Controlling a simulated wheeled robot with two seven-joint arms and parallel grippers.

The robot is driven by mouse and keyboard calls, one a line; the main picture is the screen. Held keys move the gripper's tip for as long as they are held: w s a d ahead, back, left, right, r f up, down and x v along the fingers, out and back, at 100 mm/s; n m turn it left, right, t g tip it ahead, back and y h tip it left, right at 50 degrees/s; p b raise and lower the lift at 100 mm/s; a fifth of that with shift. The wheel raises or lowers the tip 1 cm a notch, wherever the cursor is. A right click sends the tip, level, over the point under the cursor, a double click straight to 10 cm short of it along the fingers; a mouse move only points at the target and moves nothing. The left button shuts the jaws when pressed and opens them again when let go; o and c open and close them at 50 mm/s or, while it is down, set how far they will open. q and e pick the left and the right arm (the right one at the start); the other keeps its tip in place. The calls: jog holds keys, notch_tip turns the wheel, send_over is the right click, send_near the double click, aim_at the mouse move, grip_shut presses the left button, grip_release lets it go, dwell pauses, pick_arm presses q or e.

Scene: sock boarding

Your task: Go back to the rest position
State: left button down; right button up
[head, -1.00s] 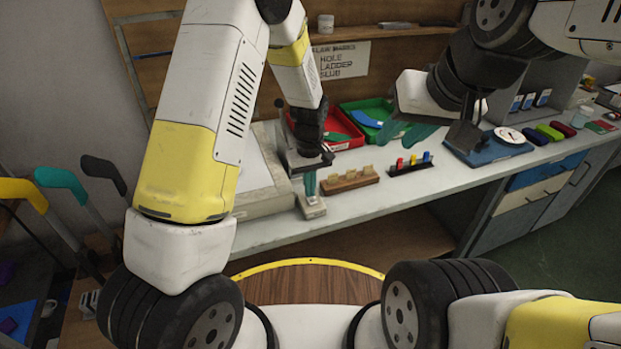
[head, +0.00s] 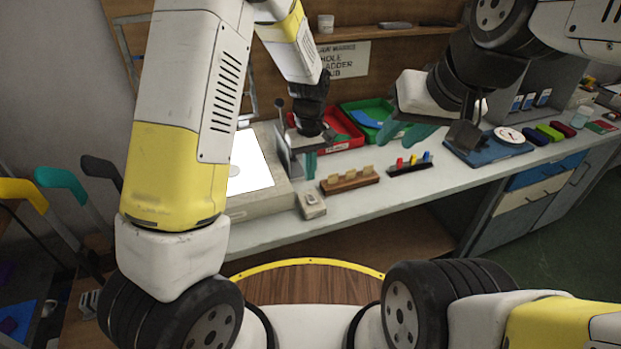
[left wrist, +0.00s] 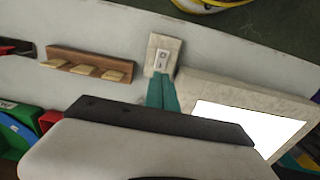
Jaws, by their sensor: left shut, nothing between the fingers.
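My left gripper (head: 311,174) hangs over the bench beside the lit white panel. Its teal fingers are together with nothing between them, and they also show in the left wrist view (left wrist: 161,92). In the head view they are a little above and behind a small pale switch box (head: 312,206), which also shows just past the fingertips in the left wrist view (left wrist: 163,56). My right gripper (head: 405,134) is over the bench at the right; its teal fingers are spread apart and I see nothing between them.
The lit panel's box (head: 262,206) is left of my left gripper. A red tray (head: 345,143) and a green tray (head: 372,105) stand behind it. A wooden block rack (head: 350,182) and a dark peg rack (head: 411,168) are to its right. A blue scale (head: 490,152) is near my right gripper.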

pick_arm(q)
jog(key=shift+r, duration=0.4)
jog(key=s+a+r+m+t+h, duration=0.1)
jog(key=s+a+r, duration=0.3)
jog(key=r, duration=0.4)
jog(key=s+a+r+m+t+h, duration=0.15)
jog(key=s+a+r, duration=0.25)
jog(key=r, duration=0.5)
jog(key=s+a+r+m+t, duration=0.1)
jog(key=s+a+r+t, duration=0.1)
jog(key=s, duration=0.4)
jog(key=s+a+r+m+t, duration=0.1)
jog(key=s+a+r, duration=0.3)
jog(key=s, duration=0.3)
jog(key=shift+r+t, duration=0.25)
jog(key=shift+t, duration=0.1)
